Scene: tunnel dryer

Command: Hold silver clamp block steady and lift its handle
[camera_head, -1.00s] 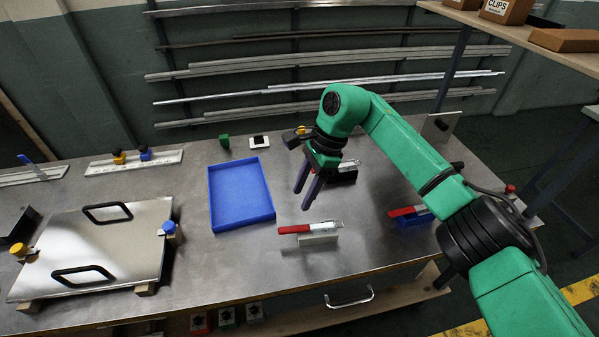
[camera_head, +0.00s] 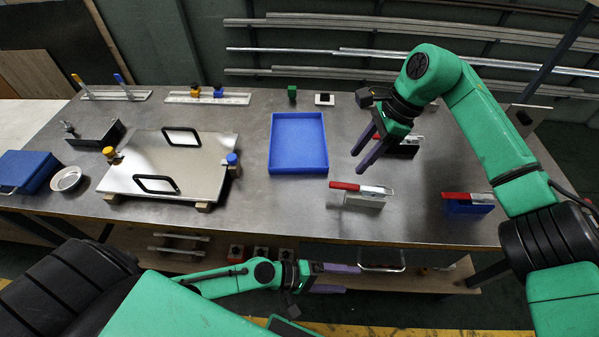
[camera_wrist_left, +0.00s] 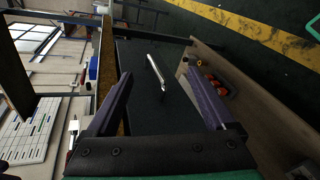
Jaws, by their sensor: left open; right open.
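The silver clamp block (camera_head: 365,202) stands on the table right of centre. Its red handle (camera_head: 345,186) lies flat, pointing left. My right gripper (camera_head: 359,161) is open and empty, fingers pointing down and left, above the table behind the silver clamp block and apart from it. My left gripper (camera_head: 352,279) is open and empty in front of the table's front edge, below the silver clamp block in the picture. In the left wrist view its spread fingers (camera_wrist_left: 158,78) frame a dark panel with a silver bar handle (camera_wrist_left: 157,74), with nothing gripped.
A blue clamp block (camera_head: 468,208) with a red handle stands to the right; a black block (camera_head: 405,149) stands behind. A blue tray (camera_head: 298,168) is left of them. A drawer handle (camera_head: 383,268) is under the front edge. A metal plate fixture (camera_head: 205,180) fills the left.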

